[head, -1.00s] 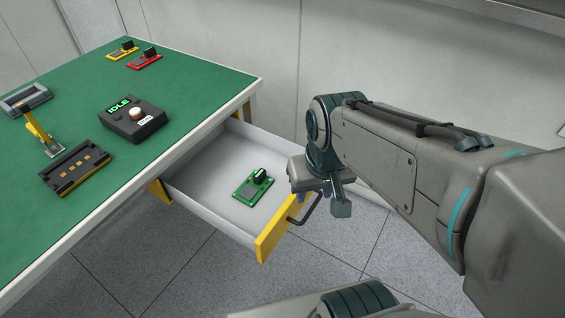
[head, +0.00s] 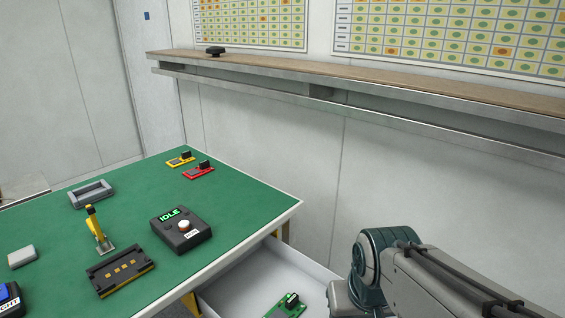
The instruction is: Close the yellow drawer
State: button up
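The drawer (head: 240,290) under the green-topped table stands open in the head view. Its light grey inside shows at the bottom of the picture. A green circuit board (head: 287,306) lies in it, partly cut off by the lower edge. The drawer's yellow front and its handle are below the picture. My arm comes in from the lower right, with its wrist close to the right side of the drawer. My gripper's fingers are below the picture, so their state and any contact with the drawer are hidden.
The green table (head: 235,195) holds a black IDLE box (head: 181,232), a black slotted fixture (head: 120,270), a yellow lever (head: 97,228), a grey frame (head: 91,194), and yellow (head: 180,158) and red (head: 198,171) boards. A shelf (head: 350,90) runs along the wall behind.

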aim_at(252, 284)
jog(key=z, duration=0.5)
jog(key=k, duration=1.1)
jog(key=u, duration=0.15)
jog(key=i, duration=0.7)
jog(key=u, duration=0.05)
